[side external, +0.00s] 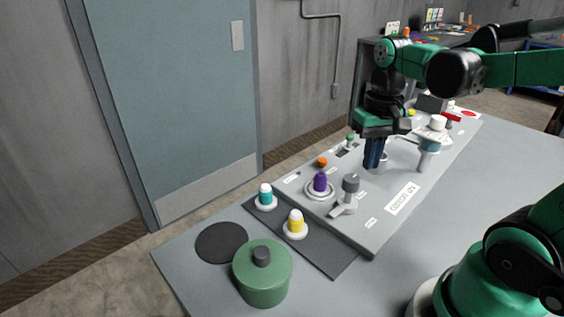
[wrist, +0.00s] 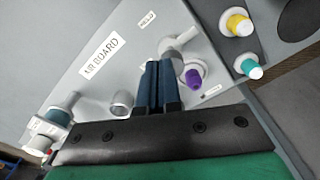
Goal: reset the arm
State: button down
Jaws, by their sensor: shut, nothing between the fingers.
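My gripper (side external: 372,164) hangs pointing down over the middle of the grey control board (side external: 370,228) in the side external view. Its two dark blue fingers are together, with nothing between them. In the wrist view the closed fingers of my gripper (wrist: 160,66) reach toward the board, between a metal ring (wrist: 121,102) and a purple knob (wrist: 193,78). The purple knob also shows in the side external view (side external: 320,182), left of the fingers. I cannot tell whether the fingertips touch the board.
Teal (side external: 265,194) and yellow (side external: 295,222) pegs stand on a dark mat. A green lidded pot (side external: 262,275) stands near the table's front.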

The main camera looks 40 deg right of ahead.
jog(key=shift+r, duration=0.3)
jog(key=w+a+n+t, duration=0.3)
jog(key=a+n+t, duration=0.3)
jog(key=a+t, duration=0.1)
jog(key=shift+a+f, duration=0.4)
jog(key=shift+a, duration=0.3)
